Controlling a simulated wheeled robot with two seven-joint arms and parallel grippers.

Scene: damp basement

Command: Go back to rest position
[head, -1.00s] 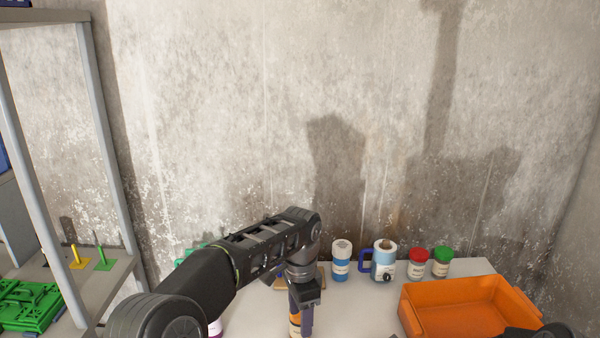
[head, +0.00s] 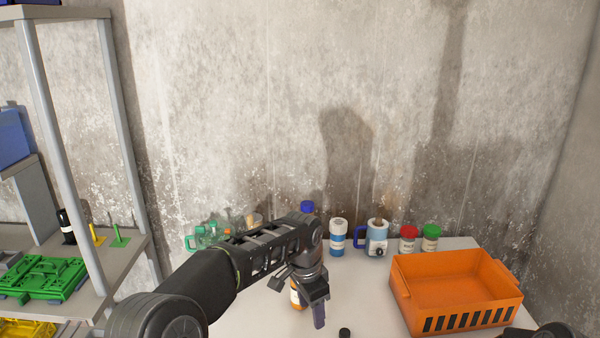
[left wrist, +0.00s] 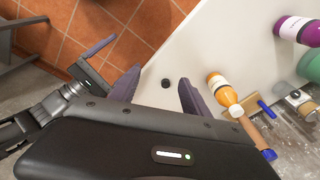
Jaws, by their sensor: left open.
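My left gripper (head: 319,312) hangs low over the white table (head: 365,290), fingers pointing down, open and empty. An orange bottle (head: 297,296) with a white label stands just behind it, partly hidden by my arm. In the left wrist view my left gripper (left wrist: 158,92) shows two spread purple-grey fingers with nothing between them but the view of the table, and the orange bottle (left wrist: 223,92) is to their right, apart. Another gripper, my right one (left wrist: 98,55), shows at the upper left; its opening is unclear.
An orange crate (head: 455,300) stands at the table's right. A blue-white bottle (head: 337,240), a mug (head: 376,242) and red-lidded (head: 408,239) and green-lidded (head: 431,237) jars line the back. A small black cap (head: 345,333) lies near the front. A metal shelf (head: 125,265) stands left.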

